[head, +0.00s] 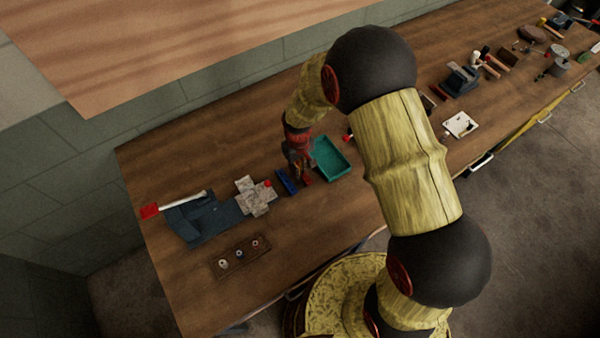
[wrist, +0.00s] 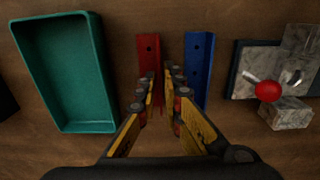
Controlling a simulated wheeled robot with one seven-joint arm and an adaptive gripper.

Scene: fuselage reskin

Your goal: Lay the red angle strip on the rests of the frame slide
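A red angle strip (wrist: 149,52) with small dark holes lies on the wooden table, long side away from me in the wrist view. In the head view, part of the red strip (head: 307,179) shows below my gripper (head: 299,168). In the wrist view my gripper (wrist: 161,85) is open, with a gap between its yellow fingers. Its left finger overlaps the strip and hides part of it; I cannot tell whether they touch. A blue-grey fixture (head: 190,222) with grey marbled blocks (head: 256,196) and a red knob, possibly the frame slide, stands to the left.
A blue angle strip (wrist: 199,62) lies close beside the right finger. A green tray (wrist: 66,75) stands left of the red strip. A brown holder (head: 240,256) with small round parts lies at the front left. Tools crowd the table's far right.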

